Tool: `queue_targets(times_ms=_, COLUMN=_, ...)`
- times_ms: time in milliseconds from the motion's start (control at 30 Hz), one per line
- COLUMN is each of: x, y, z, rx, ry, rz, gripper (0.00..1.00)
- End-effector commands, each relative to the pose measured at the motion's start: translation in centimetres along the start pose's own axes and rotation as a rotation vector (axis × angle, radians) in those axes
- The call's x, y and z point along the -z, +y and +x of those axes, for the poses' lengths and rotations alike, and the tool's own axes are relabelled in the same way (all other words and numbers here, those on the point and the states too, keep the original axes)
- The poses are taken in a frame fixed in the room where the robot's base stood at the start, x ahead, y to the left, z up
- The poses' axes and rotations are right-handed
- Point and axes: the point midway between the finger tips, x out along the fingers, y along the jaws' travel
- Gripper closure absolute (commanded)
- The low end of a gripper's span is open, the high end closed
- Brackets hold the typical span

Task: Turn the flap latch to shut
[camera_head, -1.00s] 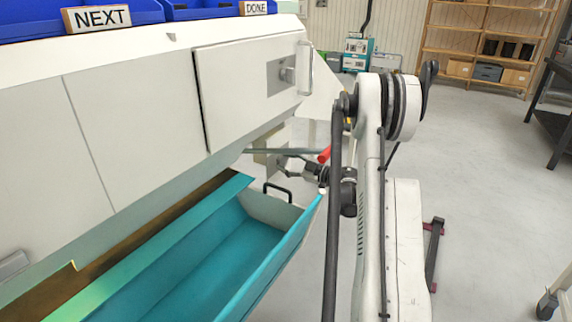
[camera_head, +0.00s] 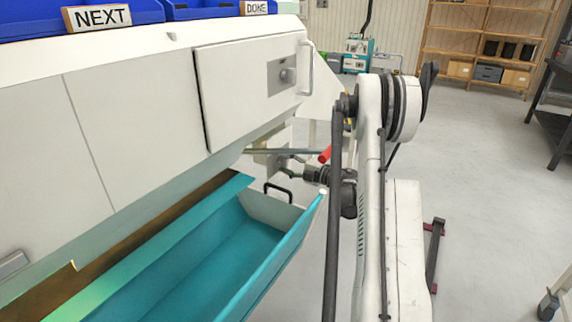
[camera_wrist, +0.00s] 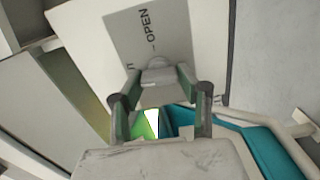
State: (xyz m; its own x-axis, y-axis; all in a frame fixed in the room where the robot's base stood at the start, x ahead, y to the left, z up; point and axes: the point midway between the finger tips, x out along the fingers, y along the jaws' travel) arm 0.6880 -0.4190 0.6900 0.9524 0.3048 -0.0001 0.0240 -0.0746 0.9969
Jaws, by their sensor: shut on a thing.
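The flap latch (camera_wrist: 157,65) is a small grey knob on a grey plate (camera_wrist: 135,22) fixed to a pale panel. It shows in the wrist view, where the plate reads "OPEN" with a dash beside it. Other lettering is mostly hidden behind the fingers. My gripper (camera_wrist: 158,76) has its two fingertips on either side of the knob and is shut on it. In the head view my gripper (camera_head: 289,162) is small, below the machine's front, beside a beige part. The knob it holds cannot be made out there.
A teal tray (camera_head: 232,250) lies below the machine, close to my gripper; it also shows in the wrist view (camera_wrist: 262,140). A red-tipped rod (camera_head: 325,155) is just above my gripper. A white door (camera_head: 235,75) with a handle is higher up. Floor at right is open.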

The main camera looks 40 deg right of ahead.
Motion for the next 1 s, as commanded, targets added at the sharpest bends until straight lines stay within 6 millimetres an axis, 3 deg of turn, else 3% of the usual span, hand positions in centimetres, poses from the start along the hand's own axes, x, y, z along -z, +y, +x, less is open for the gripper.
queue_targets(times_ms=767, x=0.00, y=-0.05, z=0.00, rx=0.000, ry=0.000, rz=-0.095, gripper=0.92)
queue_targets(times_ms=800, x=0.00, y=-0.05, z=0.00, rx=0.000, ry=0.000, rz=-0.095, gripper=0.60)
queue_targets(times_ms=900, x=0.00, y=-0.05, z=0.00, rx=0.000, ry=0.000, rz=-0.094, gripper=0.47)
queue_targets(times_ms=1000, x=0.00, y=-0.05, z=0.00, rx=0.000, ry=0.000, rz=-0.094, gripper=0.46)
